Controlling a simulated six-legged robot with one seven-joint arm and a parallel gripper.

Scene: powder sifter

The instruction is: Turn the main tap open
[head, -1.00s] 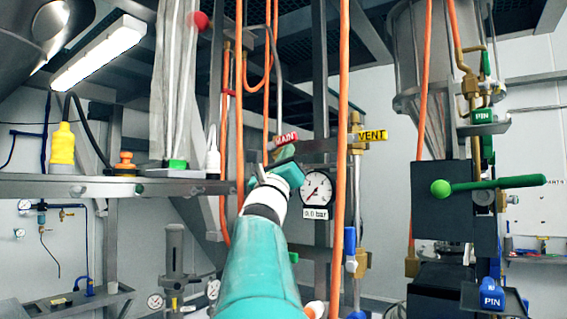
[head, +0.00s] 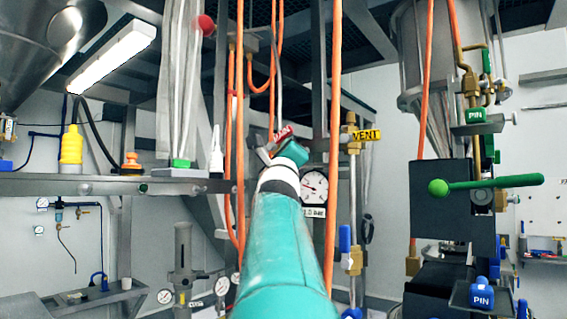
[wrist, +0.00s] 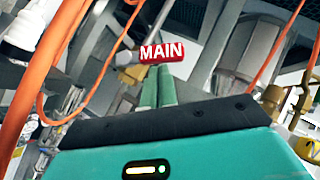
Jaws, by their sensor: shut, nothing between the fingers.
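The main tap carries a red MAIN tag (head: 284,133), tilted in the head view just above my gripper (head: 270,147). The tag also shows in the wrist view (wrist: 162,52), right beyond the tips of my green fingers (wrist: 156,78). The fingers are together, with nothing between them. They overlap the tag's lower edge in the picture; I cannot tell whether they touch the tap. The tap's handle and body are mostly hidden behind my gripper. A round pressure gauge (head: 315,184) is just right of my wrist, its label partly covered by my arm.
Orange hoses (head: 334,120) hang close on both sides of my arm. A yellow VENT tag (head: 366,135) sits on a brass valve to the right. A blue-handled valve (head: 346,240) is below it. A shelf (head: 60,186) with bottles runs along the left.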

